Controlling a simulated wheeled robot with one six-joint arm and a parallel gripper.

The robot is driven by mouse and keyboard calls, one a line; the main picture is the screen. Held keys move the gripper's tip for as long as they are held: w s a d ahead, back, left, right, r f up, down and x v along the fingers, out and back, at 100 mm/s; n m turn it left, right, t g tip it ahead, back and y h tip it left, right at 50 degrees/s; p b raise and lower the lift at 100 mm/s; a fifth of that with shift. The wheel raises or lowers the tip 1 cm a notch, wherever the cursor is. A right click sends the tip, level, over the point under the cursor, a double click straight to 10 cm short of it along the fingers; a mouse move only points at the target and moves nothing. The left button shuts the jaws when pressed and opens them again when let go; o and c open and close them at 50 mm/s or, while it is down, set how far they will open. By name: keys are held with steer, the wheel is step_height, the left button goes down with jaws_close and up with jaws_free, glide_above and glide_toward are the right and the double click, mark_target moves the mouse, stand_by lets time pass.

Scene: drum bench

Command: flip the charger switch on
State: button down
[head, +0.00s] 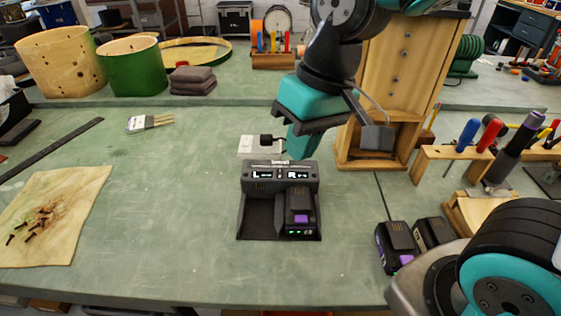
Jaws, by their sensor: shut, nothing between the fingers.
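The dark grey charger (258,176) sits on the green bench in the middle of the head view. Its top panel shows lit L and R displays. A battery with a purple tab (299,207) stands in its right bay, with small green lights below it; the left bay is empty. Behind the charger is a white socket box (247,146) with a black plug (267,141). My gripper (297,152) is shut and empty, pointing down just behind the charger's right half, right of the plug. I cannot make out the switch or whether the fingertips touch anything.
Two more batteries (395,244) stand at the right front. A wooden cabinet (399,85) stands behind my gripper, and a wooden tool rack (470,160) is at right. A cloth with screws (50,215) lies at left.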

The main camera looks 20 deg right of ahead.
mark_target(282, 169)
steer(key=w+d+f+m+h, duration=0.1)
steer(key=w+f+m, duration=0.2)
steer(key=w, duration=0.5)
steer(key=w+d+f+m+h, duration=0.2)
steer(key=w+f+m, duration=0.1)
steer(key=w+m, duration=0.2)
steer(key=w, duration=0.2)
steer(key=shift+w+d+t+h, duration=0.15)
steer(key=shift+w+t+h, duration=0.15)
steer(key=shift+w+t, duration=0.1)
steer(key=shift+f, duration=0.1)
steer(key=f, duration=0.4)
steer(key=w+f+p, duration=0.1)
steer(key=f, duration=0.4)
steer(key=f+p, duration=0.1)
steer(key=f, duration=0.3)
steer(key=shift+w+d+f, duration=0.35)
steer(key=shift+d+f, duration=0.05)
